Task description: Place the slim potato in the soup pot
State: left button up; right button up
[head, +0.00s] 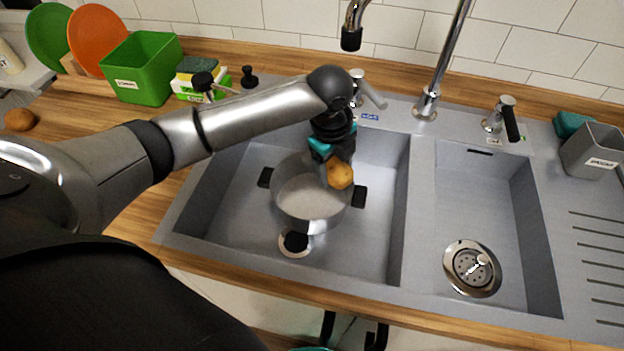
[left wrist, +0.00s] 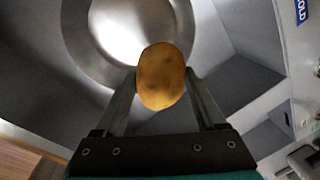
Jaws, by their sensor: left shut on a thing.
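My left gripper (head: 338,162) is shut on a yellow-brown oval potato (head: 340,173). In the left wrist view the potato (left wrist: 161,77) sits between the two fingertips (left wrist: 162,85). The soup pot (head: 309,208) is a round steel pot with black side handles, standing in the left sink basin. In the head view the potato overlaps the pot's upper right rim; the left wrist view shows the pot (left wrist: 100,65) behind and to the left of it. The height between them is hard to judge. A teal edge and dark parts at the bottom of the head view may be my right gripper.
Another rounder potato (head: 19,120) lies on the wooden counter at far left. A green bin (head: 143,68) and sponges (head: 195,72) stand behind my left arm. The faucet (head: 428,100) rises behind the sink. The right basin (head: 480,200) is empty apart from its drain.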

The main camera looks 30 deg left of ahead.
aim_at(330, 204)
pick_arm(q)
jog(key=shift+a+f+m, duration=0.4)
jog(key=shift+f+m, duration=0.2)
jog(key=shift+f, duration=0.1)
notch_tip(330, 204, down, 10)
jog(key=shift+r+b, duration=0.15)
jog(key=shift+b, duration=1.05)
jog(key=o, duration=1.2)
jog(key=shift+c, duration=0.2)
jog(key=r+p, duration=0.1)
jog(key=r, duration=0.3)
jog(key=s+r+p, duration=0.1)
jog(key=r, duration=0.3)
jog(key=r+p, duration=0.1)
jog(key=r, duration=0.3)
jog(key=shift+s+a, duration=0.35)
jog(key=shift+a, duration=0.05)
